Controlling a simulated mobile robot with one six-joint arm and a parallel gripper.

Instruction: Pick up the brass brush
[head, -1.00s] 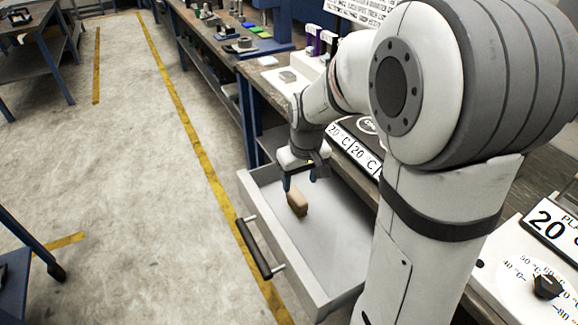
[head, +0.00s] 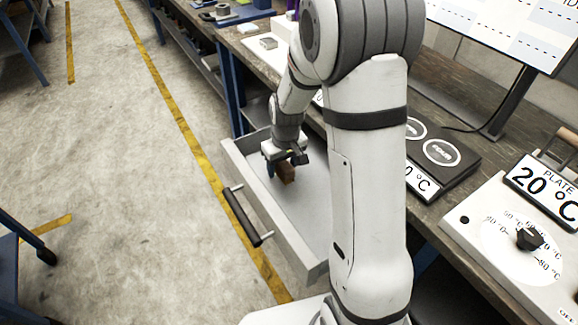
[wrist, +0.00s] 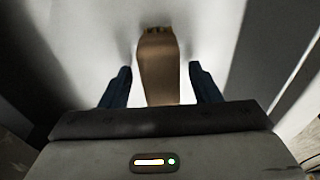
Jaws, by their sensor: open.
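A brown block-like thing, apparently the brass brush (head: 287,174), is inside the pulled-out grey drawer (head: 318,272). In the wrist view, the brush (wrist: 158,65) lies between my two blue fingers (wrist: 163,88), with a gap on each side. The fingers are open and the brush's near end reaches in between them.
The drawer has a black handle (head: 247,217) on its front, and its walls surround the brush. The bench (head: 440,205) runs along the right with a dark plate device (head: 440,153) and a dial box (head: 525,240).

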